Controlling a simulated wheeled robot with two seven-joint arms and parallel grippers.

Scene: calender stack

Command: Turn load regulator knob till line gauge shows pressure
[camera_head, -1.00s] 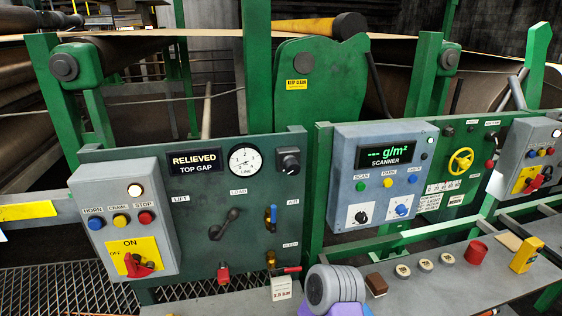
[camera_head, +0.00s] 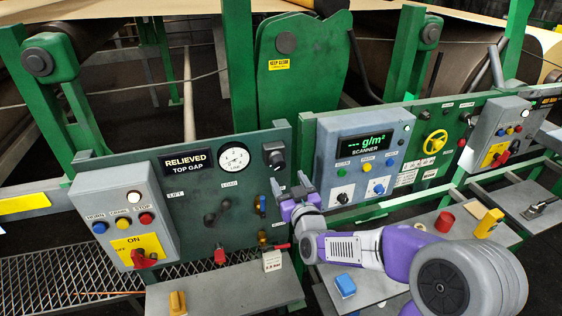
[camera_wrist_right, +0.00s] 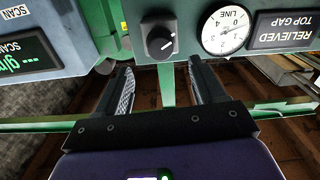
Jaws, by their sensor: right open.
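The black load regulator knob (camera_head: 274,153) sits at the upper right of the green control panel, with a pale pointer mark. It also shows upside down in the right wrist view (camera_wrist_right: 160,42). The round white line gauge (camera_head: 233,158) is left of it; its scale shows in the right wrist view (camera_wrist_right: 227,30), but I cannot read the needle surely. My right gripper (camera_head: 291,187) is open and empty, below and slightly right of the knob. In the right wrist view its fingers (camera_wrist_right: 160,75) point toward the knob, spread wider than it, apart from it. My left gripper is out of view.
A sign (camera_head: 188,162) reads RELIEVED TOP GAP. A dark lever (camera_head: 216,213) and a blue-handled valve (camera_head: 261,205) are on the same panel. The grey scanner box (camera_head: 363,155) stands close right of my gripper. A shelf (camera_head: 225,287) runs below the panel.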

